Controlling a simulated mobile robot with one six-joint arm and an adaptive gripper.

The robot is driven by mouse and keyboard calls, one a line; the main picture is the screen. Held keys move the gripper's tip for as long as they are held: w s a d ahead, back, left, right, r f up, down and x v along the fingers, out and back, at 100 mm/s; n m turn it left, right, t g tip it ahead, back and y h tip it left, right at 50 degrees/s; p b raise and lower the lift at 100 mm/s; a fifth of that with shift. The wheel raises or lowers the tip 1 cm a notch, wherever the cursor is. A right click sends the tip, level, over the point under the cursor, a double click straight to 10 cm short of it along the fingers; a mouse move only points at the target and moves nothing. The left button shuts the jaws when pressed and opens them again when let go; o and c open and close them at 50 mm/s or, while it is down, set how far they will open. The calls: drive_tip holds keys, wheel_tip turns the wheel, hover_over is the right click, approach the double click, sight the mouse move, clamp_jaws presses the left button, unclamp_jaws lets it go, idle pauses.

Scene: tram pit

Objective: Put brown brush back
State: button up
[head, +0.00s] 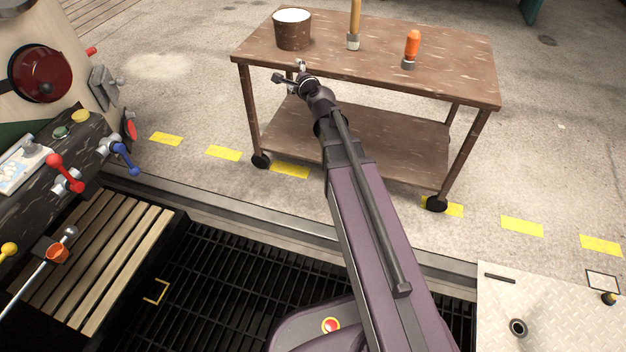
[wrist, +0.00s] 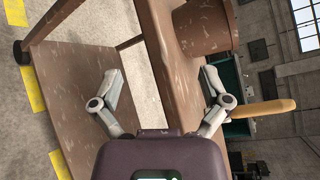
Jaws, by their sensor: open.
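A brush with a light brown wooden handle (head: 355,16) and a grey lower end stands upright on the trolley top (head: 440,72). Its handle shows at the right of the wrist view (wrist: 270,108), partly behind a gripper finger. A brown bucket (head: 293,32) with a pale top surface stands left of the brush. My gripper (head: 291,78) is at the trolley's near edge, in front of the bucket. In the wrist view my gripper (wrist: 162,84) is open and empty, with the trolley's edge showing between its fingers.
An orange-handled tool (head: 412,46) stands right of the brush. The trolley has a lower shelf (head: 400,140). A control panel with levers (head: 70,165) is at the left. A dark grated pit (head: 220,270) lies in front; the grey floor around the trolley is clear.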

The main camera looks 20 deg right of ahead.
drive_tip(key=s+a+f+n+g+y, duration=0.2)
drive_tip(key=s+a+f+n+g, duration=0.5)
drive_tip(key=s+f+n, duration=0.35)
drive_tip(key=s+d+f+n+g+h, duration=0.2)
drive_tip(key=s+n+g, duration=0.2)
drive_tip(key=s, duration=0.5)
drive_tip(key=s+d+f+n+g+h, duration=0.2)
drive_tip(key=s+f+n+g, duration=0.1)
drive_tip(key=s+n+g, duration=0.2)
drive_tip(key=s+n, duration=0.2)
drive_tip(key=s, duration=0.1)
drive_tip(key=shift+s+d+f, duration=0.15)
drive_tip(key=shift+s+d, duration=0.15)
drive_tip(key=shift+s, duration=0.05)
